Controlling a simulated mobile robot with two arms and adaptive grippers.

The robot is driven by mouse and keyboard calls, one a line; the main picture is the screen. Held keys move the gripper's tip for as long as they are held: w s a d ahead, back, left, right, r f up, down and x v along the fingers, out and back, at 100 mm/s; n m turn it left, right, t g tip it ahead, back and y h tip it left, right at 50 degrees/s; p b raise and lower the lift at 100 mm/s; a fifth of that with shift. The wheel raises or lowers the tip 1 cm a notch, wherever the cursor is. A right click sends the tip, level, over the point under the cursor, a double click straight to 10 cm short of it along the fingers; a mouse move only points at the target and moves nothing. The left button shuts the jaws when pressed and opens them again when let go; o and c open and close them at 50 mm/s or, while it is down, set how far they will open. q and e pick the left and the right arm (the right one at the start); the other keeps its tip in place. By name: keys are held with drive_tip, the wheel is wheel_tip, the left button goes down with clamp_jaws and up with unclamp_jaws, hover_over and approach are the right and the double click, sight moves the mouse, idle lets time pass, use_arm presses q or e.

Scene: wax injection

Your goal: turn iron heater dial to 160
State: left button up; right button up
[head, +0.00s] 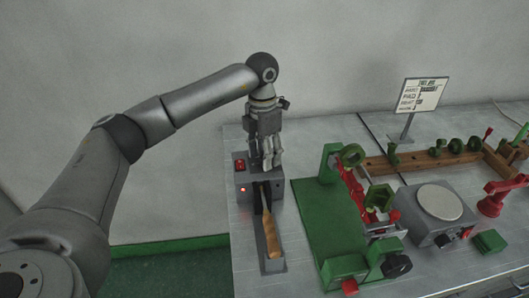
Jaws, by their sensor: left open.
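The iron heater (242,190) is a grey box at the left of the bench, with a red switch on top and a small red light on its front. A wooden-handled iron (272,236) rests in the long holder in front of it. My left gripper (267,167) points down over the right part of the heater, with its fingers apart. It hides the area where a dial might be, so I cannot see the dial or its setting. I cannot tell whether the fingers touch the heater. My right gripper is not in view.
A green clamp machine (325,225) stands right of the heater. Further right are a grey hot plate (438,204), a red stand (492,204), a green block (489,241) and a wooden rack (425,158) with green parts. A sign (421,95) stands behind. The bench's left front is bare.

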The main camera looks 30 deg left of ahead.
use_arm(q)
wheel_tip(320, 180, up, 12)
drive_tip(key=shift+a, duration=0.25)
idle(0.3)
drive_tip(key=shift+w, duration=0.1)
idle(0.3)
